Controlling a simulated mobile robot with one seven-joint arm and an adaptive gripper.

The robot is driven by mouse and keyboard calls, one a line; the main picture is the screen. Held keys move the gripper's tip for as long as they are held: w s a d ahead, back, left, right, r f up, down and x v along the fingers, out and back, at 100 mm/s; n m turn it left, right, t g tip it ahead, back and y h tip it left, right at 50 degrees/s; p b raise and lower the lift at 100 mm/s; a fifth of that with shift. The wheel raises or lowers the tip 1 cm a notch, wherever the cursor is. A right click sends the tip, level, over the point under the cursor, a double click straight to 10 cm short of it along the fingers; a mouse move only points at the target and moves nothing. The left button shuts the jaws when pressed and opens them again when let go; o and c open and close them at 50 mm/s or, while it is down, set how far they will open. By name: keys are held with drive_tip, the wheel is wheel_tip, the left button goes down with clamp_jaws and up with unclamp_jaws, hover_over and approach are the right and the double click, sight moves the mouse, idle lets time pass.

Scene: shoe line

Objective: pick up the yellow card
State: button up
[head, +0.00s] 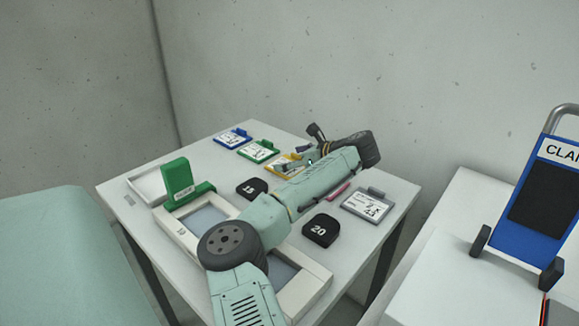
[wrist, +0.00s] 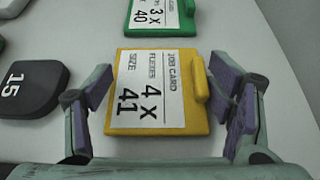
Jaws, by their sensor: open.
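The yellow card (wrist: 196,124) lies flat on the table in the wrist view, with a white label reading "JOB CARD", "4 x" and "41" and a raised tab on its right side. In the head view the yellow card (head: 283,163) is partly hidden behind my arm. My gripper (wrist: 168,108) is open in the wrist view, with one finger on each side of the card. A small gap shows left of the card; the right finger is close to its edge. In the head view my gripper (head: 312,150) is over the far side of the table.
A green card (wrist: 163,29) lies just beyond the yellow one; a blue card (head: 232,138) is farther left. A black block marked 15 (wrist: 30,88) sits left of the gripper. A block marked 20 (head: 321,231) and a grey card (head: 367,206) lie right of my arm.

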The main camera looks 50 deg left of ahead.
clamp_jaws()
idle(0.8)
